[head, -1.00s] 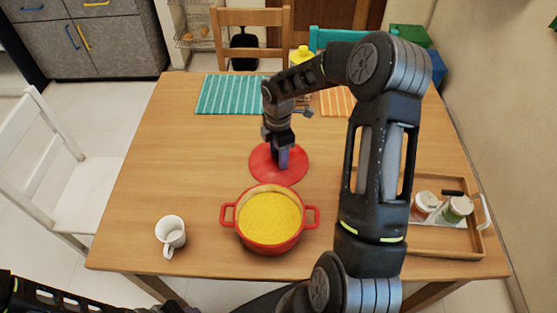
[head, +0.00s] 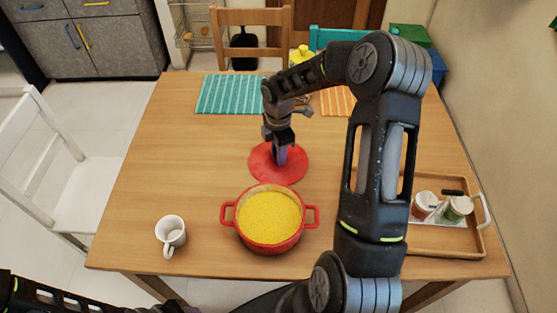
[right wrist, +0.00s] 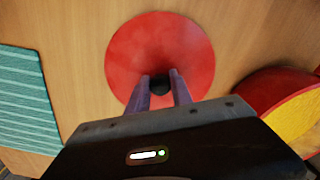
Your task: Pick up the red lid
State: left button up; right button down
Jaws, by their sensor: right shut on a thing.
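The red lid (head: 268,166) is a flat round disc on the wooden table, just behind the red pot (head: 270,247) of yellow food. My right gripper (head: 281,158) reaches down onto the lid's middle. In the right wrist view the lid (right wrist: 135,55) lies below the gripper (right wrist: 160,88), whose two fingers are shut on the dark knob (right wrist: 160,84) at its centre. I cannot tell whether the lid is clear of the table. My left arm shows at the bottom left of the head view; its gripper is out of view.
A white mug (head: 170,234) stands left of the pot. A wooden tray (head: 440,242) with jars is at the right. A teal striped mat (head: 228,95) and an orange mat (head: 338,103) lie at the back.

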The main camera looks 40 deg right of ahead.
jog(key=shift+r, duration=0.1)
dwell(0.4)
notch_tip(320, 180, up, 9)
jog(key=shift+f+b, duration=0.1)
jog(key=shift+b, duration=0.35)
jog(key=shift+r, duration=0.55)
